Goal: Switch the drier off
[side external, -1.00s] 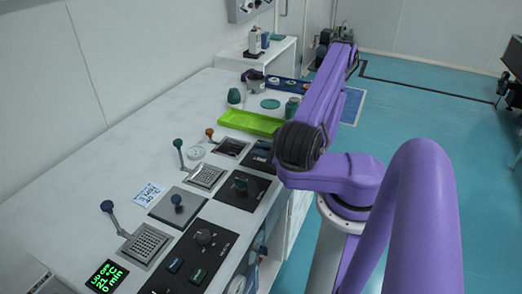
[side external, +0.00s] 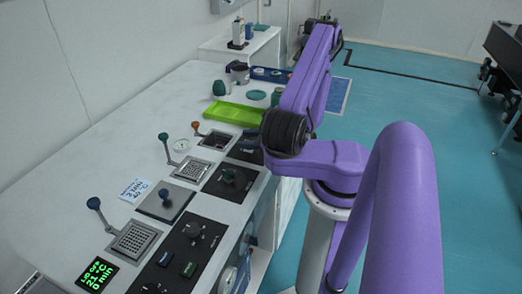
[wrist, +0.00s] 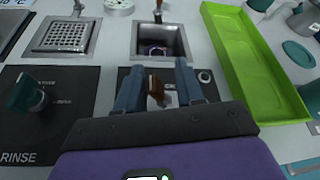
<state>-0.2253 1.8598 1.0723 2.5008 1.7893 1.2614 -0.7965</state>
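My gripper (wrist: 157,86) points down over a dark panel (wrist: 129,73) in front of a square basin. Its two blue-grey fingers stand apart, with a brown handle (wrist: 155,84) between them. I cannot tell whether either finger touches the handle. No drier label is readable, so I cannot tell for certain which control is the drier's.
The RINSE panel (wrist: 50,120) with a green knob (wrist: 26,95) lies to the left. The basin (wrist: 160,42) is beyond my fingers, and a green tray (wrist: 245,65) lies right. Nearer the front are a display (side external: 98,273), levers and a black knob panel (side external: 180,250).

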